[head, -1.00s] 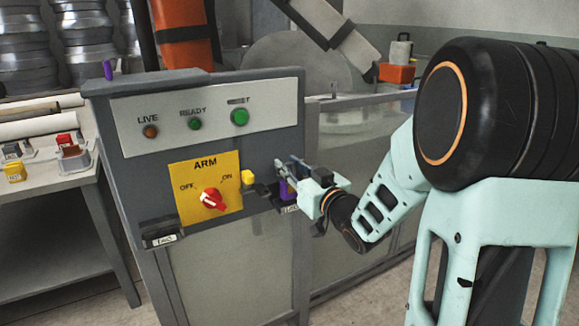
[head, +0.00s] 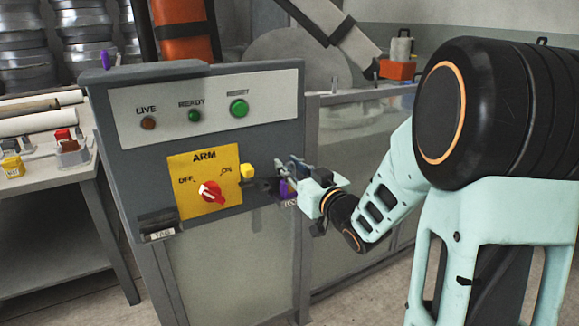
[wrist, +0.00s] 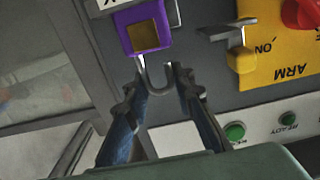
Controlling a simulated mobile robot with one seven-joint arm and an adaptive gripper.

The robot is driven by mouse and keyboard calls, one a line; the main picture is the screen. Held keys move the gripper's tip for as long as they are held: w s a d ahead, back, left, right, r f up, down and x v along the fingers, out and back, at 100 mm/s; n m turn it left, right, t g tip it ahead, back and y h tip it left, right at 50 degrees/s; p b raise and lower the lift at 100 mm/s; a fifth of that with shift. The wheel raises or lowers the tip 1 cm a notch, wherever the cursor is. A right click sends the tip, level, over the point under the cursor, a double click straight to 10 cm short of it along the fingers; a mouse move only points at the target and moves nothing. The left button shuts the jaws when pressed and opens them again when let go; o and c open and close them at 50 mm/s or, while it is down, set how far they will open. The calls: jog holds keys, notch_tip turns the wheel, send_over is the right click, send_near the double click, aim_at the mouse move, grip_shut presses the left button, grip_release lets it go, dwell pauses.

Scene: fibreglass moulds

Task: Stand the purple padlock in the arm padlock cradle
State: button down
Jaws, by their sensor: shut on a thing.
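The purple padlock (head: 284,189) is at the lower right of the grey control panel, with its body at the small labelled holder (head: 290,204), which looks like the arm padlock cradle. In the wrist view the purple padlock (wrist: 140,42) shows a brownish square on its face and a grey shackle toward my gripper (wrist: 160,80). The fingers are shut on the shackle. In the head view my gripper (head: 292,170) reaches in from the right and partly hides the padlock. Whether the padlock rests fully in the cradle cannot be told.
The yellow ARM plate (head: 205,178) with a red switch (head: 211,192) and a yellow block (head: 247,170) lies left of the gripper. A second labelled holder (head: 160,234) is at the panel's lower left. A side table (head: 50,195) holds small red and yellow things.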

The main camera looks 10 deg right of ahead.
dwell(0.3)
jog(key=c, duration=1.6)
grip_release()
jog(key=shift+f, duration=0.1)
jog(key=v, duration=0.7)
jog(key=shift+s, duration=0.2)
